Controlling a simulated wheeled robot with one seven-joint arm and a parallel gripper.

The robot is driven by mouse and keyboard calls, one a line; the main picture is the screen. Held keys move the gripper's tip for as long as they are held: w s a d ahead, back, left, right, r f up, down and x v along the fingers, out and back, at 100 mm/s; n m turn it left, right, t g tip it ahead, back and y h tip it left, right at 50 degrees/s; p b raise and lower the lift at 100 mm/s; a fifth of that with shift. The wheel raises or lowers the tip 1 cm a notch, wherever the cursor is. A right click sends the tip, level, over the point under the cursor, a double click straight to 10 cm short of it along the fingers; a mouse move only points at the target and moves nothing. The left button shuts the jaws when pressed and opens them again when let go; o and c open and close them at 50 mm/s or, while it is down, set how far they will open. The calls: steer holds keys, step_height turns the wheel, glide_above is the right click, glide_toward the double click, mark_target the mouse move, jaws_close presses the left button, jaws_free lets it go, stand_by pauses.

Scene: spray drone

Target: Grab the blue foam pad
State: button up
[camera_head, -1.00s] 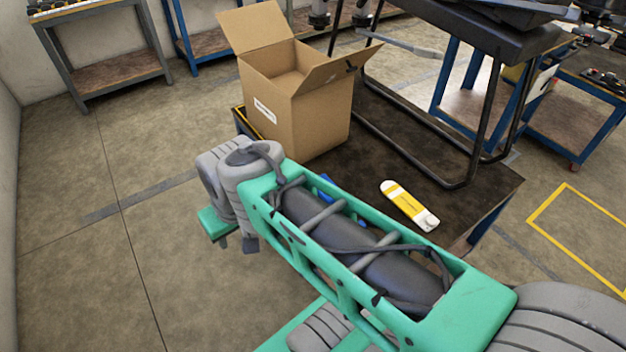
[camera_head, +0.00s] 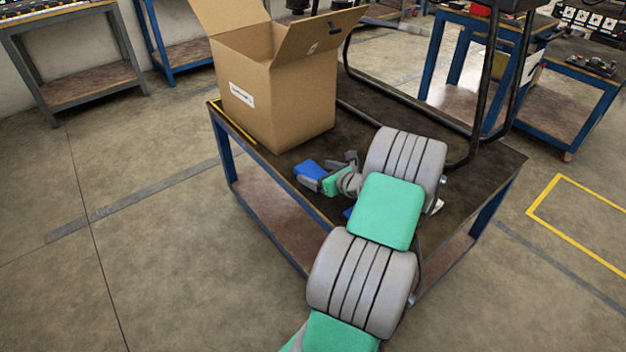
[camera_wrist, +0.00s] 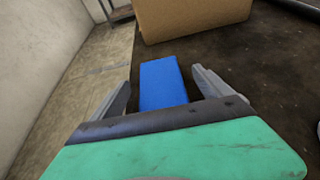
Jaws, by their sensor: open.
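The blue foam pad (camera_head: 311,169) lies on the dark tabletop (camera_head: 262,155) near its left edge, in front of the cardboard box. In the wrist view the pad (camera_wrist: 162,83) shows between the two fingers of my gripper (camera_wrist: 160,88), with gaps on both sides. The gripper is open and empty, and its palm hides the near end of the pad. In the head view my gripper (camera_head: 312,180) is low by the pad, and my arm hides part of the table. A second small blue patch (camera_head: 348,212) shows beside my arm, mostly hidden.
The open cardboard box (camera_head: 285,100) stands on the table just behind the pad. A black tubular frame (camera_head: 465,135) stands on the table's right side. A pale item (camera_head: 437,206) is mostly hidden behind my arm. The floor left of the table is clear.

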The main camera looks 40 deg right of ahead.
mark_target(311, 170)
steer(key=x, duration=0.4)
steer(key=shift+w+f+b, duration=0.15)
steer(key=shift+w+b, duration=0.1)
steer(key=shift+b, duration=0.1)
steer(key=shift+c, duration=0.2)
steer(key=c, duration=1.4)
